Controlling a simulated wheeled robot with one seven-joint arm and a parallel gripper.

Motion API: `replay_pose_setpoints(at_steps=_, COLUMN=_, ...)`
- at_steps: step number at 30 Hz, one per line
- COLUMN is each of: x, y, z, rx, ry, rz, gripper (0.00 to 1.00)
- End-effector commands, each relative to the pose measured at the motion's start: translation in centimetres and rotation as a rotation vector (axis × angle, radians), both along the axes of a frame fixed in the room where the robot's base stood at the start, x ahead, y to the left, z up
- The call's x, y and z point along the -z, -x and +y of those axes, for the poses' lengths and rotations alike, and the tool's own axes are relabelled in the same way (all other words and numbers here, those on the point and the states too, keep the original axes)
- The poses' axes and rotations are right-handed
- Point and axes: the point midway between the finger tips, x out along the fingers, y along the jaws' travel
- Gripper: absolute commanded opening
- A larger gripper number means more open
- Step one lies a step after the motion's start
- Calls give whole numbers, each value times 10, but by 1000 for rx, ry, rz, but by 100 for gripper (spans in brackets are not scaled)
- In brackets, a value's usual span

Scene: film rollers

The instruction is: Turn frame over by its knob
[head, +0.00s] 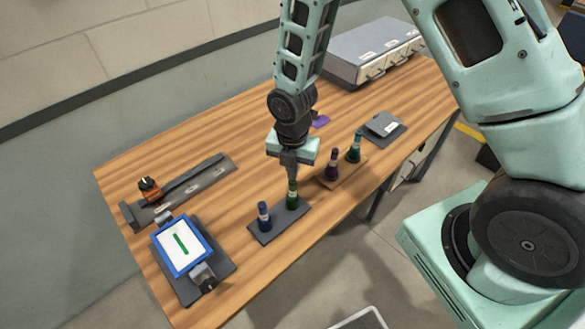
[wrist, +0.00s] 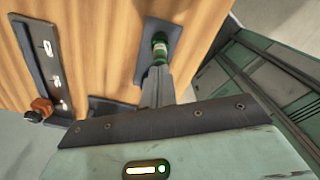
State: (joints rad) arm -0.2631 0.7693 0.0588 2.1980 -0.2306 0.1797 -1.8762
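The frame (head: 159,256) is blue around a white panel with one green stroke, tilted on a dark grey stand (head: 222,262). Its dark knob (head: 203,277) sticks out at the near end. My gripper (head: 291,176) is well to the right of the frame, pointing down at the top of a green roller (head: 292,196) standing in a dark holder. In the wrist view the fingers (wrist: 158,88) are close together at the green roller (wrist: 160,48). I cannot tell whether they grip it. The frame is not clearly visible in the wrist view.
A blue roller (head: 264,217) shares the dark holder (head: 266,237). A wooden holder (head: 343,175) carries a purple and a teal roller. A grey rail (head: 190,190) with an orange-and-black piece (head: 149,188) lies behind the frame. A grey cabinet (head: 372,52) stands at the back.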

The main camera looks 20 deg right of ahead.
Motion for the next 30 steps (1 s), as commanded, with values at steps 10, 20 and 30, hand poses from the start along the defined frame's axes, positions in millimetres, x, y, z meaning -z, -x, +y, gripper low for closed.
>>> replay_pose_setpoints(at_steps=10, x=2, y=0, z=0, rx=0, ry=0, rz=0, gripper=0)
replay_pose_setpoints(at_steps=20, x=6, y=0, z=0, rx=0, ry=0, rz=0, gripper=0)
replay_pose_setpoints(at_steps=30, x=10, y=0, z=0, rx=-1, ry=0, rz=0, gripper=0)
